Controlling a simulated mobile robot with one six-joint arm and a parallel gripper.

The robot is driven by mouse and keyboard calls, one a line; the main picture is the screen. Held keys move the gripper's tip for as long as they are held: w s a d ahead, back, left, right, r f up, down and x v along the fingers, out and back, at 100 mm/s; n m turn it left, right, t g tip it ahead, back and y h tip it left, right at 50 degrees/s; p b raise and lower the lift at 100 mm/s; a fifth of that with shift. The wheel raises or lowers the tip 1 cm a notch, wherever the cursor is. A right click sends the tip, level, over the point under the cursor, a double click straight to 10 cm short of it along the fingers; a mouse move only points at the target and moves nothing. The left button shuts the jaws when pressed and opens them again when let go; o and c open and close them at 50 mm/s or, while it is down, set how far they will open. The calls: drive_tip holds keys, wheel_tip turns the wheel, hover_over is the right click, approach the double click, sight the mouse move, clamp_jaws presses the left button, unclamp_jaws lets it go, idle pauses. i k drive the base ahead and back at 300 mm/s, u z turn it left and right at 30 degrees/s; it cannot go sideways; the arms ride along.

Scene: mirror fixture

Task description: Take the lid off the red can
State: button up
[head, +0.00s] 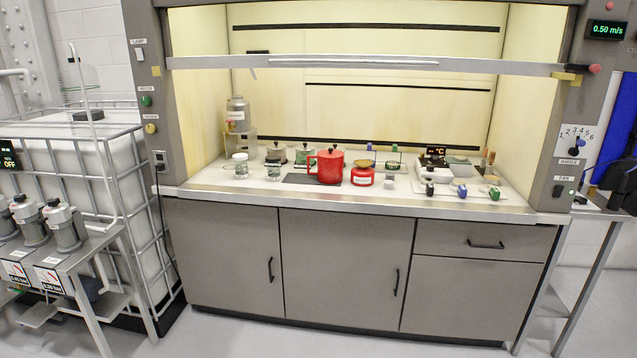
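A tall red can (327,170) with a side handle stands on the fume hood worktop in the head view. A red lid with a dark knob (333,152) appears to sit on top of it. A smaller red container (362,177) with a pale label and a yellowish-brown top stands just to its right. Which of the two the task means, I cannot tell for certain. My gripper is not in view.
The hood's glass sash is raised; its bottom bar (360,64) crosses above the worktop (215,178). Jars (240,166), dark-knobbed pots (303,154) and a scale-like device (433,158) stand around the red can. A caged white tank (85,150) is at left.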

sight(330, 153)
drive_tip(key=u, duration=0.55)
drive_tip(key=i, duration=1.15)
drive_tip(key=u, duration=0.45)
